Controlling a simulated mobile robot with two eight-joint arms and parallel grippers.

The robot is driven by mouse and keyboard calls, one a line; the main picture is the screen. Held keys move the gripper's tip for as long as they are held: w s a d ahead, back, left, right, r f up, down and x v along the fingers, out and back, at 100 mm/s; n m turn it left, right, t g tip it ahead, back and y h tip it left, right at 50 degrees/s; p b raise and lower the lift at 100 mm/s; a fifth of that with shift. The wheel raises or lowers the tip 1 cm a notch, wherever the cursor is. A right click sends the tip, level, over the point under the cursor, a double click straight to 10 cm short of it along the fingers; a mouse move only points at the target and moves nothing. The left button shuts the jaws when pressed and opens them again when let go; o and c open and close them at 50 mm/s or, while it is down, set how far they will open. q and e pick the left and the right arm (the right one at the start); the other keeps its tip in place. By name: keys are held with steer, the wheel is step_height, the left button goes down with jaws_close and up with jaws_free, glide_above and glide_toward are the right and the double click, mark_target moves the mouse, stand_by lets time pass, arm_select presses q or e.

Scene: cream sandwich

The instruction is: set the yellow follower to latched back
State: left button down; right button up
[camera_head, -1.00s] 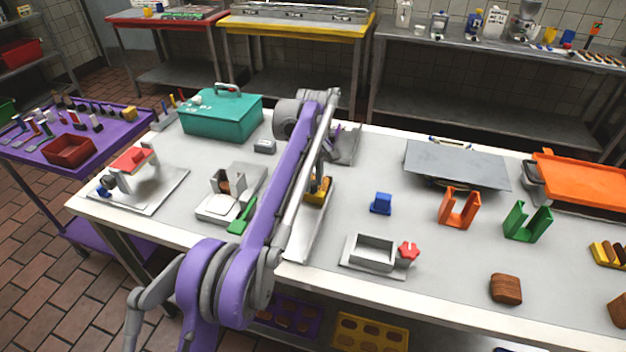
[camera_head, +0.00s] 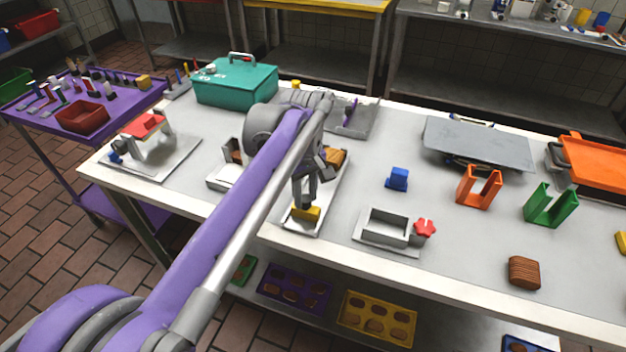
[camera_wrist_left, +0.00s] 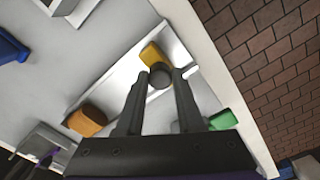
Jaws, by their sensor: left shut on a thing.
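The yellow follower (camera_head: 306,213) sits near the front end of a long pale tray (camera_head: 343,185) on the table. It also shows in the left wrist view (camera_wrist_left: 152,53), close to the tray's end, with a dark round knob beside it. My left gripper (camera_head: 307,196) reaches down over the tray. In the left wrist view its fingers (camera_wrist_left: 160,78) are closed on the knob of the follower. A brown-orange block (camera_head: 334,158) lies at the tray's far end. Whether the follower is latched cannot be told. My right gripper is not in view.
A grey box fixture with a red knob (camera_head: 425,229) stands right of the tray, with a blue block (camera_head: 397,178) behind it. A green part (camera_wrist_left: 222,120) lies beside the tray. A teal toolbox (camera_head: 235,82) stands at the back left.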

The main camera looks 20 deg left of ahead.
arm_select(q)
steer(key=shift+s, duration=0.7)
steer(key=c, duration=0.9)
jaws_free()
steer(key=o, duration=0.4)
steer(key=shift+s, duration=0.15)
steer(key=shift+r, duration=0.25)
step_height(320, 180, up, 10)
steer(key=shift+r+p, duration=0.15)
steer(key=shift+p, duration=0.75)
